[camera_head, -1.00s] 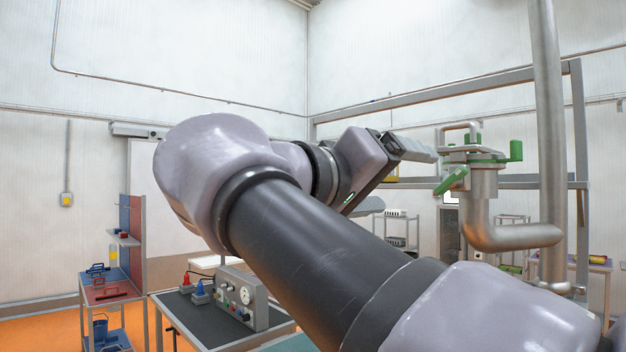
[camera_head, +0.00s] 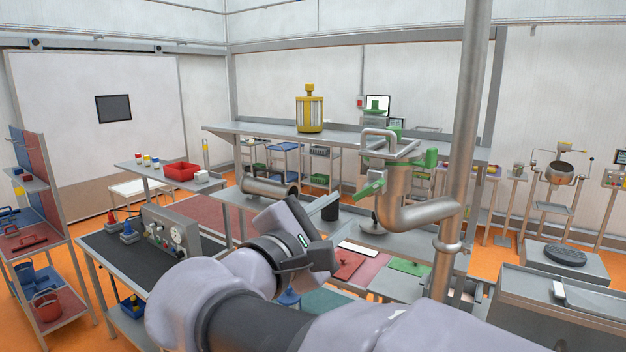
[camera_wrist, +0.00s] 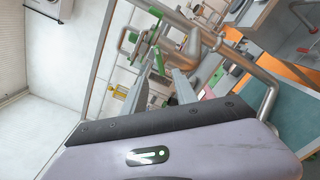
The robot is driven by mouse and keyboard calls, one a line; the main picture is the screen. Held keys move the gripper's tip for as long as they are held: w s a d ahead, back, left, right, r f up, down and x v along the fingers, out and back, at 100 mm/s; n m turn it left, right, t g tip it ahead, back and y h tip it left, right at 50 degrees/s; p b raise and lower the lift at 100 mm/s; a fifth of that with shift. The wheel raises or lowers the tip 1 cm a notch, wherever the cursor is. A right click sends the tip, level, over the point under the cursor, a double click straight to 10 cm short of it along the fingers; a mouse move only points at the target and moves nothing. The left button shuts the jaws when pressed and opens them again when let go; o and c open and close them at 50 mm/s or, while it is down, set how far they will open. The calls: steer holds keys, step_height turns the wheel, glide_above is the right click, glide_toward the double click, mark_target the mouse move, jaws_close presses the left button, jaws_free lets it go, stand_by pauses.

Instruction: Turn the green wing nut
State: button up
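A metal clamp or flange (camera_head: 388,152) with green winged parts sits on top of a bent steel pipe (camera_head: 405,212). One green wing (camera_head: 370,188) points to the lower left, and another green part (camera_head: 430,158) stands at the right. I cannot tell which one is the wing nut of the task. Green parts (camera_wrist: 146,46) also show in the wrist view, beyond my fingertips. My gripper (camera_wrist: 160,80) is open and empty, its two grey fingers apart. In the head view my gripper (camera_head: 323,204) is to the left of and below the clamp, apart from it.
A thick vertical pipe (camera_head: 466,130) stands right of the clamp. A grey shelf (camera_head: 245,129) behind bears a yellow lantern-like object (camera_head: 310,112). A table (camera_head: 92,250) with a gauge box (camera_head: 170,234) is at the left. Air between gripper and clamp looks clear.

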mark_target(365, 192)
steer(key=p+x, duration=0.2)
steer(key=x, duration=0.9)
steer(key=shift+w+d, duration=0.1)
steer(key=shift+c, duration=0.4)
jaws_close()
